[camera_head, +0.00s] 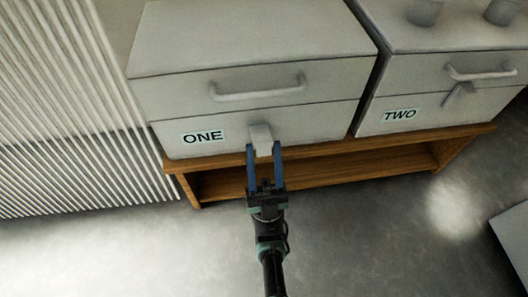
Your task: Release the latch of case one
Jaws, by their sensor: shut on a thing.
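Case one (168,97) is a grey box with a lid and the label ONE (203,137) on its front. A bar handle (258,94) runs across the front of its lid. Its latch (261,133) is a small pale tab at the middle of the lower front, below the handle. My gripper (265,153) reaches up from below, and its two blue fingers are shut on the lower part of the latch. The latch's lower end is partly hidden between the fingers.
A ribbed white panel (70,110) is at left. The floor in front is clear.

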